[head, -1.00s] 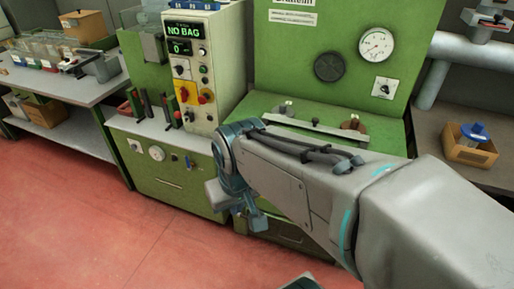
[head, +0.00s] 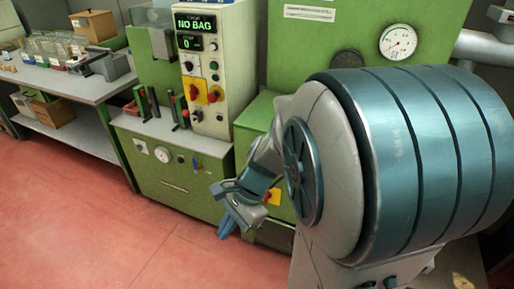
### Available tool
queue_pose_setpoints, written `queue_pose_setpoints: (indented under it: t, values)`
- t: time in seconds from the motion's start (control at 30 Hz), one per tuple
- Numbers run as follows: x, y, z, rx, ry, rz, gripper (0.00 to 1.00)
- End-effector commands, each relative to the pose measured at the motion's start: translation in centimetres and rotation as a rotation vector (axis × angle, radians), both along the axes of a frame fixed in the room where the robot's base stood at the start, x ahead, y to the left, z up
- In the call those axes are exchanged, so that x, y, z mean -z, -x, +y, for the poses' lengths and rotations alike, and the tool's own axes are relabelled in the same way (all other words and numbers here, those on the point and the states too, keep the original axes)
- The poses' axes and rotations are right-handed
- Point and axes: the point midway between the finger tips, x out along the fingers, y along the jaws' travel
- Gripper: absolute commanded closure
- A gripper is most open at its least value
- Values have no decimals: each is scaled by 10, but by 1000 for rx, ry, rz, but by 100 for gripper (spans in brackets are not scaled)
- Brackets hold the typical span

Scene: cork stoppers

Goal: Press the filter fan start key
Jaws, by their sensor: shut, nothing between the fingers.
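A pale control panel (head: 228,62) stands upright on the green machine. Its top display (head: 195,23) reads "NO BAG" and a smaller display (head: 189,43) reads "0". Below are small round keys and knobs, a yellow plate (head: 200,89) with a red switch, and a red button (head: 213,95). The key labels are too small to read, so I cannot tell which one is the filter fan start key. My gripper (head: 227,224) is shut and empty, pointing downward in front of the green cabinet, well below the panel and apart from it.
My large arm link covers the right machine's front and worktop. A green cabinet (head: 170,178) with a ledge (head: 150,127) holding upright tools stands below the panel. A grey bench (head: 75,88) with bins is at left. The red floor (head: 70,220) in front is clear.

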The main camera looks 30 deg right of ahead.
Motion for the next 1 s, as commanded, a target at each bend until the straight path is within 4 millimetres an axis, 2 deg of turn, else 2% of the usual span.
queue_pose_setpoints:
  t: [0.03,0.2,0.27,0.37,0.47,0.57,0.6,0.73,0.77,0.8,0.9,1.0]
  values:
    - [27,-9,-2,168,-91,89,100]
    - [69,-49,-11,737,-433,393,100]
    - [83,-65,-21,928,-568,505,100]
    - [107,-92,-48,1230,-812,698,100]
    - [132,-115,-87,1500,-1088,898,100]
    - [160,-131,-136,1723,-1402,1103,100]
    - [172,-135,-158,1792,-1534,1182,100]
    - [209,-135,-222,1925,-1956,1413,100]
    - [216,-133,-234,-1904,2007,-1432,100]
    - [225,-130,-249,-1800,1987,-1394,100]
    - [241,-124,-274,-1604,1946,-1326,100]
    - [250,-119,-289,-1501,1924,-1287,100]
